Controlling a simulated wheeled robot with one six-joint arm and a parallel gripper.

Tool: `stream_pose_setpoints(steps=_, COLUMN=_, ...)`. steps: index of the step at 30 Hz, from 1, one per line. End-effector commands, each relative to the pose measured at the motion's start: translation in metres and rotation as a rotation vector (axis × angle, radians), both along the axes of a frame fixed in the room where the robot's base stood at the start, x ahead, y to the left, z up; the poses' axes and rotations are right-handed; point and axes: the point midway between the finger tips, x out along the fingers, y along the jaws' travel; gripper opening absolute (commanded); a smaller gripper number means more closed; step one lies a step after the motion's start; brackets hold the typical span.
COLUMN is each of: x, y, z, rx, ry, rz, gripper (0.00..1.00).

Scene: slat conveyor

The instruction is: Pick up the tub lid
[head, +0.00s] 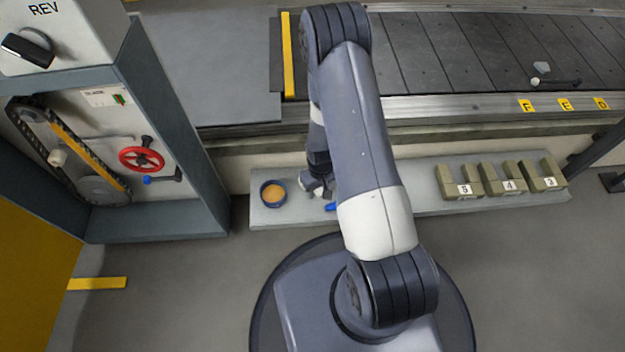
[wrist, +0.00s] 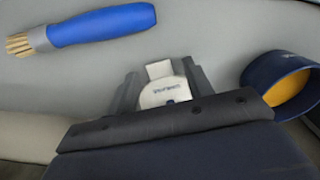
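The tub lid (wrist: 165,92) is a small white rounded piece with a tab and dark printing. In the wrist view it lies between the two grey fingers of my gripper (wrist: 162,80). The fingers stand apart, one on each side of the lid. I cannot tell whether they press on it or whether it is off the shelf. In the head view my gripper (head: 318,188) is low at the left part of the grey shelf (head: 420,200). My arm hides much of that spot.
A dark blue tub (head: 272,193) with orange-tan contents stands left of my gripper. A blue-handled brush (wrist: 100,25) lies close by. Several numbered olive blocks (head: 503,180) sit on the shelf's right part. The slat conveyor (head: 450,50) runs behind; a cabinet with a red handwheel (head: 141,160) stands left.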

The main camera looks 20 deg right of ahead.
Motion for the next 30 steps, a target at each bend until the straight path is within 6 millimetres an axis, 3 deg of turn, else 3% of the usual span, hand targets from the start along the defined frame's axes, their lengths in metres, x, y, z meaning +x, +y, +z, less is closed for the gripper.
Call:
stream_pose_setpoints(steps=15, x=0.0, y=0.0, z=0.0, rx=0.0, ry=0.0, rz=0.0, gripper=0.06)
stream_pose_setpoints(steps=24, x=0.0, y=0.0, z=0.003, rx=0.0, ry=0.0, rz=0.0, gripper=0.05)
stream_pose_setpoints(steps=30, x=0.001, y=0.0, z=0.021, rx=0.0, ry=-0.002, rz=0.0, gripper=0.05)
